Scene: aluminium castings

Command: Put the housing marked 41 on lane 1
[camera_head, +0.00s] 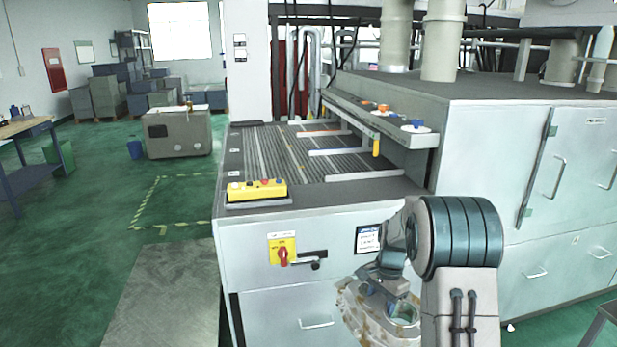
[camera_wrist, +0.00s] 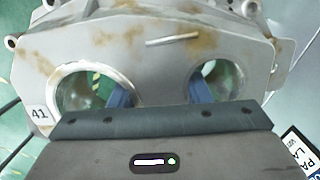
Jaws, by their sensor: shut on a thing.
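The housing (camera_wrist: 150,55) is a grey casting with brown stains and a tag marked 41 at its left. It fills the upper wrist view and has two round openings. My gripper (camera_wrist: 159,93) has one blue finger in each opening and is shut on the housing. In the head view the housing (camera_head: 352,308) hangs from my gripper (camera_head: 388,290), in front of the machine and below its top, partly hidden by my arm. The ribbed lane bed (camera_head: 270,155) lies on the machine top, split by rails into lanes. Small lane plates at its left edge are too small to read.
A yellow control box (camera_head: 257,191) stands at the bed's front left corner. A raised beam (camera_head: 360,115) runs along the bed's right side. A red-handled switch (camera_head: 283,256) sticks out of the front panel. The lanes look empty. Open green floor lies left.

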